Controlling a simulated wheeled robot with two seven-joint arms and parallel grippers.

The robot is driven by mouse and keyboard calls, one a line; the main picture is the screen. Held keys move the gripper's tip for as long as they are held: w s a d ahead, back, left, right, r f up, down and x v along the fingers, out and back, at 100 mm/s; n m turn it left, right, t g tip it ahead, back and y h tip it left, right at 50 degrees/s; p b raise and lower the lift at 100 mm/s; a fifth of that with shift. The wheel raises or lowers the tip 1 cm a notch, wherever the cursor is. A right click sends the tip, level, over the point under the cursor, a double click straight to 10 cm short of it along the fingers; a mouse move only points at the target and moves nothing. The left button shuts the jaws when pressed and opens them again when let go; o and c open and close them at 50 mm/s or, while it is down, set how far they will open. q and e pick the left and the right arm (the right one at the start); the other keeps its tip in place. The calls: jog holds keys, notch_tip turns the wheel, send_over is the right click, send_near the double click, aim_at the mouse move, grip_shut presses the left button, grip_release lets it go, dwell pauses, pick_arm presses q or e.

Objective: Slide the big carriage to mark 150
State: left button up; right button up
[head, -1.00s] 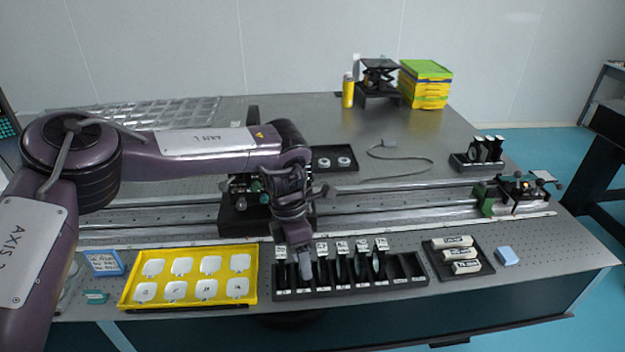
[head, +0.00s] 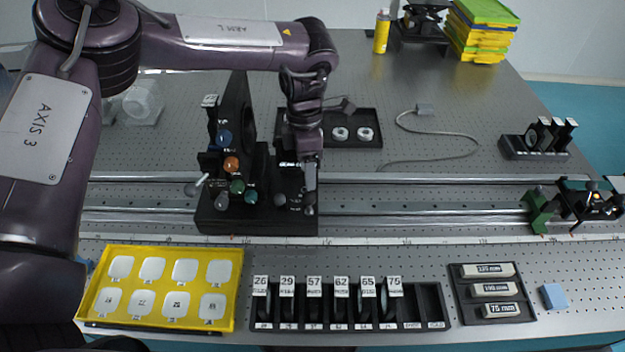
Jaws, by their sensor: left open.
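The big carriage (head: 257,222) is a black block on the long rail (head: 420,216), left of the middle in the head view. It bears a tall black plate (head: 237,105) and several coloured knobs. A white ruler strip (head: 400,240) runs along the rail's front; its numbers are too small to read surely. My left gripper (head: 306,192) points down at the carriage's right end, close to a dark grey knob (head: 280,200). It is open; I cannot tell whether it touches the carriage. The arm hides part of the carriage's back right. My right gripper is out of view.
A smaller carriage with a green part (head: 540,212) stands at the rail's right end. The rail between is clear. In front lie a yellow tray (head: 90,290), a black lens rack (head: 420,287) and a holder with labelled pieces (head: 463,300). A cable (head: 450,157) lies behind.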

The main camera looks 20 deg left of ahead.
aim_at(309, 192)
pick_arm(q)
jog(key=f, duration=0.1)
jog(key=s+f, duration=0.1)
jog(key=shift+d+f+p, duration=0.15)
jog(key=shift+f+p, duration=0.15)
jog(key=shift+p, duration=0.05)
notch_tip(309, 192, down, 3)
jog(key=shift+s+d+f+p, duration=0.1)
jog(key=shift+s+f+p, duration=0.05)
jog(key=shift+p, duration=0.2)
jog(key=shift+f, duration=0.25)
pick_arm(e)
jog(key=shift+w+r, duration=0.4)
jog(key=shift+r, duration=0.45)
pick_arm(q)
jog(key=c, duration=0.4)
grip_shut()
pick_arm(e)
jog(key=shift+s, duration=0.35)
